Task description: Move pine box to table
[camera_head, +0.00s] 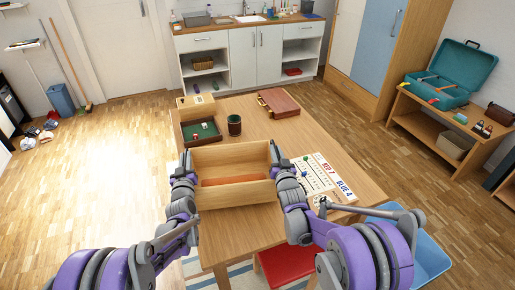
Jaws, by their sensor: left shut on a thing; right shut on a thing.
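The pine box (235,194) is an open-topped, light wooden box in the middle of the head view, over the near left part of the wooden table (258,126). A brown-orange thing shows inside it. My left gripper (186,164) is shut on the box's left end. My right gripper (276,162) is shut on its right end. The box looks about level. I cannot tell whether its bottom touches the table.
A green-lined tray (203,138), a dark cup (234,125) and a brown case (278,103) stand on the table behind the box. A scoreboard (325,175) lies right of it.

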